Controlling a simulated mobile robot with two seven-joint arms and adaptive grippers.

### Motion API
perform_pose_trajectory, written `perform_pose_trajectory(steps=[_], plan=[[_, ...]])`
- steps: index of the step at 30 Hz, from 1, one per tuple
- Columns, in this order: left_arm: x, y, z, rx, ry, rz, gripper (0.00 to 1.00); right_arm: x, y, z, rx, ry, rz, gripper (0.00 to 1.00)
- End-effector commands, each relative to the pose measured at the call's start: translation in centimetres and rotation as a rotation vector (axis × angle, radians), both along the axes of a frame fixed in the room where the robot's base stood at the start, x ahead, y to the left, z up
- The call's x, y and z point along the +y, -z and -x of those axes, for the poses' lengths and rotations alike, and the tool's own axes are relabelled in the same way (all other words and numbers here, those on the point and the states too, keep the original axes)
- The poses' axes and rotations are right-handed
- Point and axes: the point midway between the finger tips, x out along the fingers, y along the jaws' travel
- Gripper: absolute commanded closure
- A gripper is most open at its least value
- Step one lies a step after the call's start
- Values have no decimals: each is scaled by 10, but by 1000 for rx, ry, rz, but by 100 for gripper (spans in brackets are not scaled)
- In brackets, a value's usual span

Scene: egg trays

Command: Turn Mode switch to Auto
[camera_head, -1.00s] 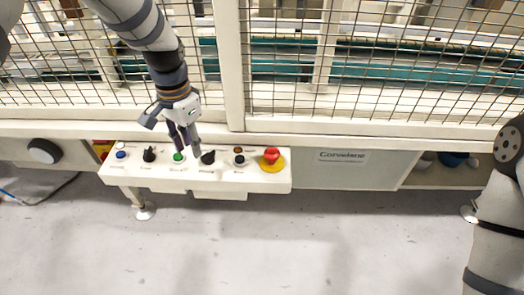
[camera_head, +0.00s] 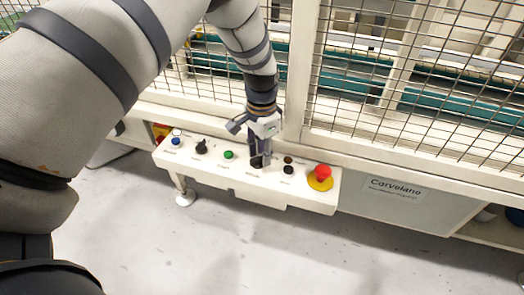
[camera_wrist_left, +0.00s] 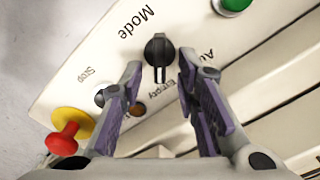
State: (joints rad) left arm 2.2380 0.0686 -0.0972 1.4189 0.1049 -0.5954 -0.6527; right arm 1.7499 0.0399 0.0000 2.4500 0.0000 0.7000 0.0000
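The Mode switch is a black rotary knob (camera_wrist_left: 158,48) on the white control panel (camera_wrist_left: 105,45). In the left wrist view it stands below the word Mode, its ridge roughly upright in the picture with a pale mark at its lower end. A label starting "Au" is partly hidden by a finger. My left gripper (camera_wrist_left: 160,66) is open, with one fingertip on each side of the knob; I cannot tell whether they touch it. In the head view my left gripper (camera_head: 259,158) covers most of the knob. My right gripper is not in view.
The panel also carries a green button (camera_head: 228,154), another black knob (camera_head: 201,146), a blue button (camera_head: 175,141) and a red emergency stop (camera_head: 322,172) on a yellow base. A wire mesh fence (camera_head: 420,100) rises behind the panel. The floor in front is clear.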

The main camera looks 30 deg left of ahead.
Motion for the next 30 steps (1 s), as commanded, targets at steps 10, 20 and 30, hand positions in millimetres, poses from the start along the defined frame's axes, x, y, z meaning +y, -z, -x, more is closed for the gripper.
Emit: perform_pose_trajectory(steps=[10, 20, 30], plan=[[0, -1, 0, 0, 0, 0, 100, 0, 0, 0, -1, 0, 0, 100], [0, 0, 0, 1, -47, 0, 100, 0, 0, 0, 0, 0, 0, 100], [4, 0, -1, 2, -296, -1, 100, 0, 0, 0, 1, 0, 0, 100]])
